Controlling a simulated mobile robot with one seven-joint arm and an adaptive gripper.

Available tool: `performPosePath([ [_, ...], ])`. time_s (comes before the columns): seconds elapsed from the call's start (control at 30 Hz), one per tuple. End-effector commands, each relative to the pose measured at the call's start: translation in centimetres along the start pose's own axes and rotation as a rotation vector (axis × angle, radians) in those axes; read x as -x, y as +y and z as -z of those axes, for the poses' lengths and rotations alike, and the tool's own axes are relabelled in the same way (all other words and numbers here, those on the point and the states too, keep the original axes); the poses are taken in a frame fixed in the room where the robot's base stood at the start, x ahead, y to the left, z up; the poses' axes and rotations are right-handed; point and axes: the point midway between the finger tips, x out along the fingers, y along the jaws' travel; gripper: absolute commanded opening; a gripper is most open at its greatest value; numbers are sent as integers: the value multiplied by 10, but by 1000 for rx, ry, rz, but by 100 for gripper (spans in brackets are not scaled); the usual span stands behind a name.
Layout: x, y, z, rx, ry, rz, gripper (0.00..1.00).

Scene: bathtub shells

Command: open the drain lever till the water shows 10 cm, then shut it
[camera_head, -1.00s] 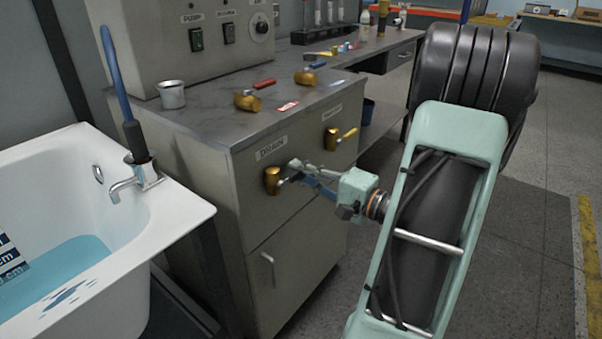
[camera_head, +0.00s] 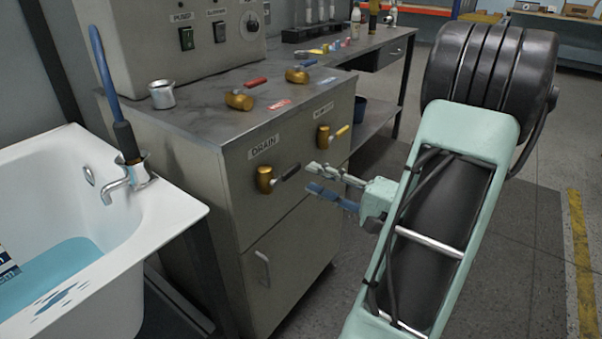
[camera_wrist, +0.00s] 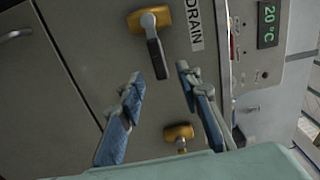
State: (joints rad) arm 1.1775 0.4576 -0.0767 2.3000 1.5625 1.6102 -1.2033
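The drain lever (camera_head: 288,173) is a dark handle on a brass valve body (camera_head: 264,180) under the DRAIN label on the cabinet front. It points right and slightly up. My gripper (camera_head: 312,178) is open and empty, just right of the handle tip and apart from it. In the wrist view the drain lever (camera_wrist: 156,60) points down toward the gap between my open fingertips (camera_wrist: 160,78). The blue water (camera_head: 50,272) lies low in the white bathtub (camera_head: 168,222). The depth scale (camera_head: 6,262) is cut off at the left edge; its reading cannot be told.
A second brass valve (camera_head: 323,138) with a yellow handle sits right of the drain valve. More valves (camera_head: 240,101) and a metal cup (camera_head: 162,95) stand on the counter. A cabinet handle (camera_head: 262,268) protrudes below. Floor right of the cabinet is clear.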

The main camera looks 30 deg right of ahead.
Motion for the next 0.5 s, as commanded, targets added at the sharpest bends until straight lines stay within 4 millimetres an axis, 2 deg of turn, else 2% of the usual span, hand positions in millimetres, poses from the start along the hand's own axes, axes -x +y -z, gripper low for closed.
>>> performPosePath([
  [0.03, 11, 0, 1, 0, 5, 0, 32],
  [0.2, 38, 0, 1, 0, 2, 0, 32],
  [0.33, 48, 0, 0, -1, 1, 0, 32],
  [0.5, 50, 0, 0, -1, -1, 0, 32],
])
